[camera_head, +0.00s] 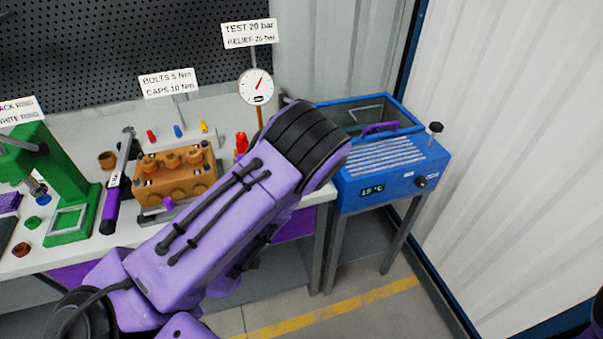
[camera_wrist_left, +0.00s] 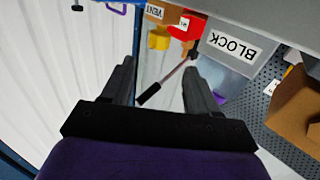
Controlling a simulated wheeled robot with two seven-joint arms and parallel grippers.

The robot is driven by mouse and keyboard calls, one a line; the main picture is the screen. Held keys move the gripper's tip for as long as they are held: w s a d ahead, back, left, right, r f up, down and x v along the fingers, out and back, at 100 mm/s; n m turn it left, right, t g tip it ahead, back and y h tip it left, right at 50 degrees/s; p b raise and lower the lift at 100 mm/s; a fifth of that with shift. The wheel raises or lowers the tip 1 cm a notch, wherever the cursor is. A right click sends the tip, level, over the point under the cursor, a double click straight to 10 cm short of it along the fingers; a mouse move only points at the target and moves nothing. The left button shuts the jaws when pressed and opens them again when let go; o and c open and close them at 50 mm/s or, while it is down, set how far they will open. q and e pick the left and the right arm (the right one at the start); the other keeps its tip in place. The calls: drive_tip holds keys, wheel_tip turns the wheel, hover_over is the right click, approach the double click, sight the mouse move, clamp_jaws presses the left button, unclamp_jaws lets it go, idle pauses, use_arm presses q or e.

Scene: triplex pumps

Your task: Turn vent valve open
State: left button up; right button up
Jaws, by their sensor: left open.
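In the left wrist view, a brown-orange block with a VENT label (camera_wrist_left: 155,12) is at the top centre. A yellow part (camera_wrist_left: 159,39), possibly the vent valve's handle, sits just below that label. Beside it is a red body (camera_wrist_left: 185,26) with a small tag. A metal lever with a black grip (camera_wrist_left: 149,94) slants down from near the red body. My left gripper (camera_wrist_left: 158,72) is open, and the lever shows between its fingers; I cannot tell whether they touch it. In the head view my left arm hides the gripper and this area. My right gripper is not in view.
A clear BLOCK bin (camera_wrist_left: 228,53) is close to the right finger in the wrist view. In the head view, a brown pump block (camera_head: 175,172), a gauge (camera_head: 257,86) and a green press (camera_head: 65,185) stand on the bench. A blue bath (camera_head: 395,165) is at right.

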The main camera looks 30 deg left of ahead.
use_arm(q)
drive_tip(key=w+b, duration=0.2)
drive_tip(key=w, duration=0.2)
drive_tip(key=w+b, duration=0.1)
drive_tip(key=w, duration=0.4)
drive_tip(key=shift+a+r+b, duration=0.15)
drive_tip(key=shift+a+b, duration=0.05)
drive_tip(key=shift+b, duration=0.2)
drive_tip(key=shift+w+f, duration=0.2)
drive_tip(key=shift+w, duration=0.45)
drive_tip(key=shift+s, duration=0.1)
drive_tip(key=c, duration=0.9)
